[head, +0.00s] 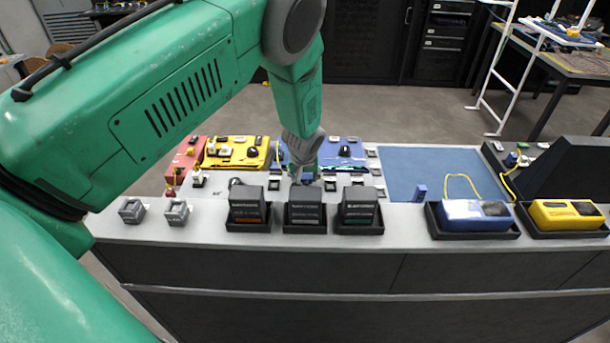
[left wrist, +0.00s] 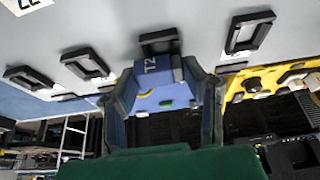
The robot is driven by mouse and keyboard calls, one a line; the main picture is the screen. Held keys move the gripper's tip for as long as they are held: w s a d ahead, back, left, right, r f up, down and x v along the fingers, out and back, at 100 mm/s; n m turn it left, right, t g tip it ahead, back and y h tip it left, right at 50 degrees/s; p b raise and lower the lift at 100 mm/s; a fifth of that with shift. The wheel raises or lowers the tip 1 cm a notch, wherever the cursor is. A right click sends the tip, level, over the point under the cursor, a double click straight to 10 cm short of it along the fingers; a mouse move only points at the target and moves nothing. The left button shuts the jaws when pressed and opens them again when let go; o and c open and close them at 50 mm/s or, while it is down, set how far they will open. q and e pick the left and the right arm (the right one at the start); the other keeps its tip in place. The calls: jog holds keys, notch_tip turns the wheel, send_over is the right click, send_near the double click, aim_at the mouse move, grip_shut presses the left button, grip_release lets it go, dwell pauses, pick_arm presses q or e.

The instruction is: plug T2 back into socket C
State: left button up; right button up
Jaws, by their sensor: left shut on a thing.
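My left gripper (head: 304,172) reaches down over the back of the grey bench top in the head view. In the left wrist view its two fingers (left wrist: 164,96) are shut on the blue plug T2 (left wrist: 167,88), whose white label is readable. T2's far end is at a black socket frame (left wrist: 158,36); I cannot tell whether it is inside or just in front of it. Two empty black socket frames (left wrist: 88,66) lie to its left and another (left wrist: 249,33) to its right. I cannot read which socket is C. My right gripper is not in view.
Three dark boxes (head: 305,212) stand along the front of the bench, close to my left gripper. A yellow tray (head: 237,152) and a red one (head: 185,162) lie to its left. A blue mat (head: 412,170) with mostly free room lies to the right.

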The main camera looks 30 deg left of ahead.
pick_arm(q)
jog(key=o, duration=1.1)
jog(key=shift+f, duration=0.1)
jog(key=b+v, duration=0.2)
jog(key=v, duration=1.1)
jog(key=shift+d+r, duration=0.3)
